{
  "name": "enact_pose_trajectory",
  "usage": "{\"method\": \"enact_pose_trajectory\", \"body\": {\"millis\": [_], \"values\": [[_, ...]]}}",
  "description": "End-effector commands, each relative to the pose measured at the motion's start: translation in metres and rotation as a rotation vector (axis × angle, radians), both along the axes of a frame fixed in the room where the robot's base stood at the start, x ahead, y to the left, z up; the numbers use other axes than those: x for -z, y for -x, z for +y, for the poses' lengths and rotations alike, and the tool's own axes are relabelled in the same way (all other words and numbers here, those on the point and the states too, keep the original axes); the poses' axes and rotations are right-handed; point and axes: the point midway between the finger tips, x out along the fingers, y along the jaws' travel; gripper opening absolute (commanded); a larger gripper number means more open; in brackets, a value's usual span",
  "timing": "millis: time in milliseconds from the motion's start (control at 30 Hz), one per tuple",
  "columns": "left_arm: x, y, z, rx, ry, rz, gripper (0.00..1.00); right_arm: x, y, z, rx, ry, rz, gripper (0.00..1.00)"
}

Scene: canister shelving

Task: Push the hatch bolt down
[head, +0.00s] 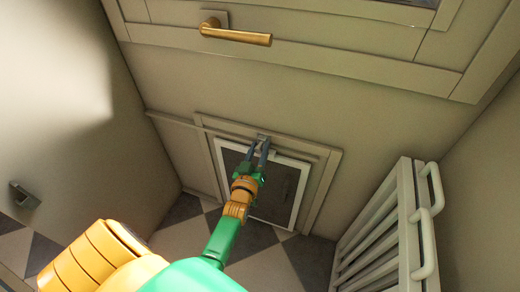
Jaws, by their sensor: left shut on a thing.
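A small hatch with a white frame (291,161) and a dark panel (288,180) sits low in the far wall, inside a beige surround. The hatch bolt (263,138) is a small grey piece at the top middle of the frame. My left gripper (260,146) reaches up to it, its dark fingers shut on the bolt. The fingers cover part of the bolt, so its exact position is hard to tell. My green and orange left arm hides part of the hatch's lower left. My right gripper is not in view.
A door or window panel with a brass handle (235,35) is above the hatch. A white slatted rack or gate (385,226) with rounded handles stands at the right. A small dark wall fitting (24,194) is at the left. The checkered floor (275,262) around the hatch looks clear.

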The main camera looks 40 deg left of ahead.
Motion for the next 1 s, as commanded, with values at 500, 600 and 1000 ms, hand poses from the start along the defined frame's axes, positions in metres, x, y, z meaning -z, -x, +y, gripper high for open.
{"method": "enact_pose_trajectory", "body": {"millis": [500, 600, 1000], "values": [[0.004, 0.002, 0.000, -0.001, 0.005, 0.013, 0.59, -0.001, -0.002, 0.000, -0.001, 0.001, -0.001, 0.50], [0.003, 0.004, -0.001, -0.001, 0.005, 0.013, 0.59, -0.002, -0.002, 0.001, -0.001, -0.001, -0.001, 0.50], [0.003, 0.068, -0.022, -0.003, 0.005, 0.015, 0.59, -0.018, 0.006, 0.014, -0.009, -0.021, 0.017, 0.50]]}}
